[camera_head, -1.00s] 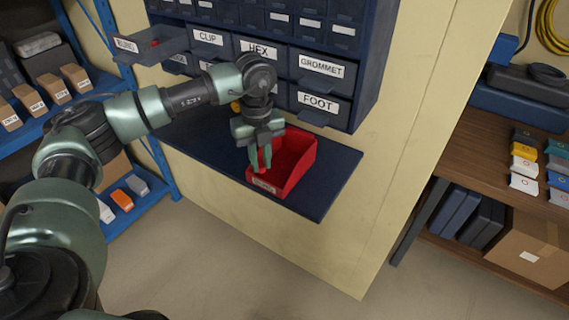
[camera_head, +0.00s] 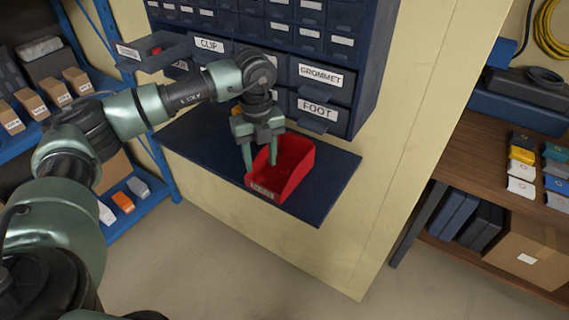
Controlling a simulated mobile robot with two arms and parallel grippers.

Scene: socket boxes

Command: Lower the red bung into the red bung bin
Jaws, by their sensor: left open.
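The red bin (camera_head: 293,172) sits on a dark blue ledge below the drawer cabinet, with a pale label on its front lip. My left gripper (camera_head: 260,158) points down over the bin's left part, with its two green fingers spread apart. I see no bung between the fingers. I cannot make out a separate red bung inside the bin, where red would lie on red and the gripper hides part of the interior. A small red piece (camera_head: 156,50) shows in the pulled-out drawer at upper left. My right gripper is not in view.
The ledge (camera_head: 325,190) has free room right of the bin. The open drawer (camera_head: 150,58) juts out at upper left. Drawers labelled GROMMET and FOOT (camera_head: 317,109) stand behind the bin. Side shelves hold boxes at left and right.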

